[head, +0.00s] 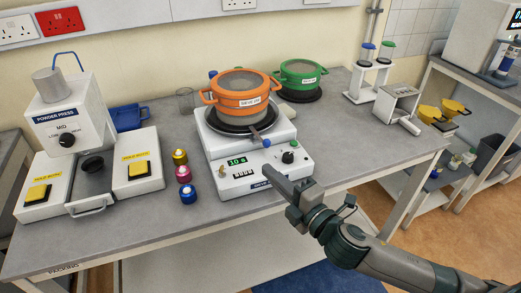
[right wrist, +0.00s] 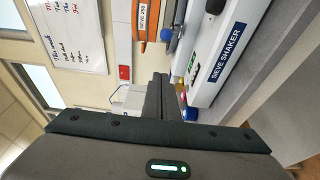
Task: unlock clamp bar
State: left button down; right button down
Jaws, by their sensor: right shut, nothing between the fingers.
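The sieve shaker (head: 240,181) stands on the bench with an orange sieve pot (head: 240,100) on its black plate. A small dark bar with a blue end (head: 266,143), perhaps the clamp bar, sticks out at the front below the pot. My right gripper (head: 271,177) is shut and empty, in front of the shaker's panel and a little below this bar, apparently apart from it. In the right wrist view the closed fingers (right wrist: 160,97) point past the shaker's labelled side (right wrist: 228,55); part of the orange pot (right wrist: 142,22) shows. My left gripper is not in view.
Yellow, pink and blue capped jars (head: 184,174) stand left of the shaker, beside the powder press (head: 72,120). A green pot (head: 301,74) is behind. A rack (head: 371,75) and a metal box (head: 397,104) stand right. The bench right of the shaker is clear.

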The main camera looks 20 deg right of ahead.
jog(key=shift+w, duration=0.2)
jog(key=p+x, duration=0.3)
jog(key=x, duration=0.7)
jog(key=shift+s+r+p, duration=0.1)
jog(key=shift+r+p, duration=0.05)
jog(key=shift+p, duration=0.2)
jog(key=d+p, duration=0.1)
jog(key=d, duration=0.2)
jog(key=shift+s, duration=0.1)
jog(key=shift+d, duration=0.5)
jog(key=shift+d+f, duration=0.1)
jog(key=shift+f, duration=0.15)
